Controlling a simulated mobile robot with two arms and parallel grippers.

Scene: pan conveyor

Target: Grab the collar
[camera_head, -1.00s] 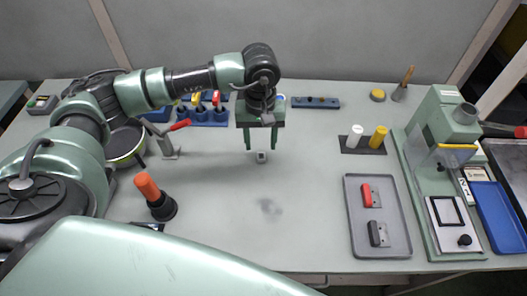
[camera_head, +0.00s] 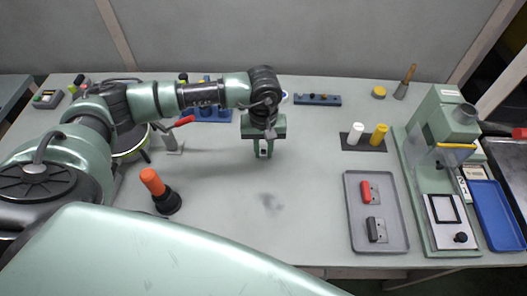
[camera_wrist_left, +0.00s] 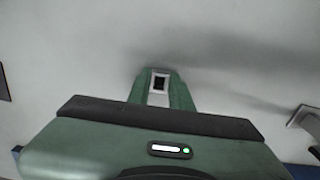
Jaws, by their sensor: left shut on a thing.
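The collar (camera_head: 264,153) is a small light-grey block with a dark square opening. My left gripper (camera_head: 263,152) is above the middle of the table, its two green fingers closed on the collar. In the left wrist view the collar (camera_wrist_left: 159,82) sits between the green fingers (camera_wrist_left: 162,92), its dark opening facing the camera. I cannot tell whether the collar touches the table. My right gripper is in neither view.
A grey tray (camera_head: 399,240) with a red-handled and a black-handled tool lies to the right, beside a green press (camera_head: 415,180). White and yellow cylinders (camera_head: 378,135) stand behind it. An orange-handled tool (camera_head: 154,183) stands at left. The table's middle front is clear.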

